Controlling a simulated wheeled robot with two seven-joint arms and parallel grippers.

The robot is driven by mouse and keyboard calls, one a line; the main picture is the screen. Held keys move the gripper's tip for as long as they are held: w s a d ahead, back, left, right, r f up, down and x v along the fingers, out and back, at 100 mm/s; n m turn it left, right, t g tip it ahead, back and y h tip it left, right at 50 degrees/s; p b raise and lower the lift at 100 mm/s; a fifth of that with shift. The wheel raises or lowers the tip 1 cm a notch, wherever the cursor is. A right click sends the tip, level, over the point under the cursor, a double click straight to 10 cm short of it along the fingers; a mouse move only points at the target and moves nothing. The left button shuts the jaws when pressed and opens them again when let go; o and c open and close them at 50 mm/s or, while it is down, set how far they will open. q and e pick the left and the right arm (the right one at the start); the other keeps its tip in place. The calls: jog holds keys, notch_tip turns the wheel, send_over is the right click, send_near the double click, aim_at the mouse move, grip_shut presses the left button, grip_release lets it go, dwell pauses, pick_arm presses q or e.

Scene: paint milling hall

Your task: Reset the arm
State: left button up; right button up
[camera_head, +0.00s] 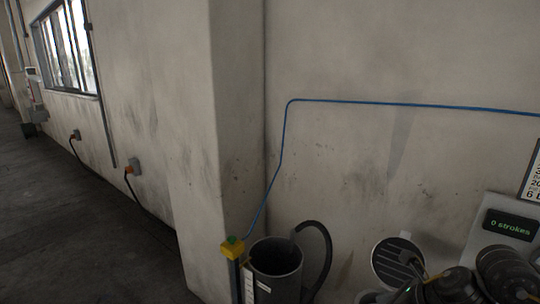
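Dark rounded arm links of mine show at the lower right, with a small green light on one of them. They look like my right arm, folded close to the bottom edge. I cannot make out its fingertips among the dark shapes there, so whether it is open or shut does not show. My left arm and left gripper are outside the picture.
A dark open-topped cylinder (277,258) with a black hose stands by the wall, next to a post with a yellow box (232,247). A round slatted disc (388,257) and a "0 strokes" display (510,224) are at right. Floor (70,220) at left is clear.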

jog(key=s+a+f+m+t+y, duration=0.1)
jog(key=s+a+f+m+t, duration=0.15)
jog(key=a+m, duration=0.45)
jog(key=s+a+f+m+t, duration=0.1)
jog(key=a+f+m+t, duration=0.3)
jog(key=m, duration=0.6)
jog(key=s+d+f+m+g+h, duration=0.2)
jog(key=s+d+f+m+g, duration=0.15)
jog(key=s+m, duration=0.45)
jog(key=s+d+f+m+g+h, duration=0.25)
jog(key=s+f+m, duration=0.25)
jog(key=s+m, duration=0.25)
jog(key=s+d+f+m+g+h, duration=0.2)
jog(key=s+d+f+m+g, duration=0.15)
jog(key=s+m, duration=0.45)
notch_tip(320, 180, down, 32)
jog(key=g+b, duration=0.1)
jog(key=b, duration=0.7)
jog(key=s+d+f+b, duration=0.1)
jog(key=s+f+b, duration=0.1)
jog(key=s+f, duration=0.3)
jog(key=s+d+f+b, duration=0.1)
jog(key=s+f, duration=0.4)
jog(key=f, duration=0.6)
jog(key=s+d+f+g+b, duration=0.1)
jog(key=s+f+b, duration=0.3)
jog(key=f, duration=0.5)
jog(key=shift+s+d, duration=0.4)
jog(key=shift+s, duration=0.55)
